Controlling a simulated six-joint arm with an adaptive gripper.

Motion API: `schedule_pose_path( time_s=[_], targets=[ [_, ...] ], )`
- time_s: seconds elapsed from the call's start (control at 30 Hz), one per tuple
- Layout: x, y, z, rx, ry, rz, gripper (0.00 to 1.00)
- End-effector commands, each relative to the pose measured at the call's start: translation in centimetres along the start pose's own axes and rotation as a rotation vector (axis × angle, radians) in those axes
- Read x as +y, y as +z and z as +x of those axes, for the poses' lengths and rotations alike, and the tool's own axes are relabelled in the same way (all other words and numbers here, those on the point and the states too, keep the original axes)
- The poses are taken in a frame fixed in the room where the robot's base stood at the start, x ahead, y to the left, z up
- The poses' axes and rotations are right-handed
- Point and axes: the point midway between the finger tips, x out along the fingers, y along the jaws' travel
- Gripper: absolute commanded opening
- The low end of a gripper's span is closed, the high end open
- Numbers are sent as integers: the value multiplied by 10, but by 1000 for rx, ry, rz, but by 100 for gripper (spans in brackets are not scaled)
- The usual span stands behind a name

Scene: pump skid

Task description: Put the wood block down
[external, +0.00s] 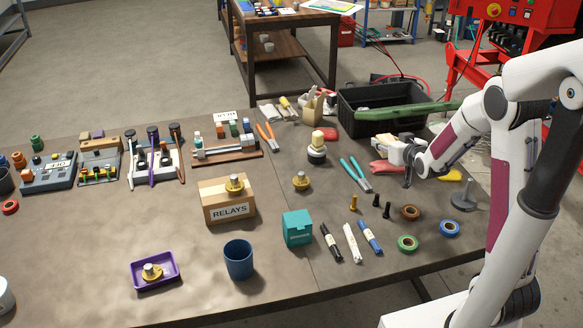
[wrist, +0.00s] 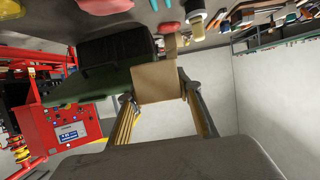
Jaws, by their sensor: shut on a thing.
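The wood block (wrist: 158,82) is a plain tan block in the wrist view. My gripper (wrist: 165,100) is shut on it, with one finger on each side. In the external view my gripper (external: 407,160) is at the right part of the table, just in front of the black crate. A pale block shape (external: 394,152) shows at its fingers there, partly hidden by them. The block appears held above the table; the exact gap under it cannot be told.
The black crate (external: 368,124) has a long green piece (external: 408,111) across its top. A red item (external: 385,167) lies under my gripper. Pliers (external: 355,173), black pegs, tape rolls (external: 408,243) and a grey stand (external: 464,201) are near.

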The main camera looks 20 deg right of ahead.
Motion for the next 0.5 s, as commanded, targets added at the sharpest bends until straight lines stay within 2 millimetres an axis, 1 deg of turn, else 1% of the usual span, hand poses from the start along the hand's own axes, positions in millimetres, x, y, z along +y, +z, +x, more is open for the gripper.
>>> schedule_pose_path(
  time_s=[0.17, 0.27, 0.43, 0.5],
  targets=[
    [-2, 4, 2, -1, -3, -1, 12],
    [-4, 11, 4, -2, -6, -3, 12],
    [-11, 25, 14, -3, -23, -9, 12],
    [-17, 31, 20, -4, -42, -18, 12]
  ],
)
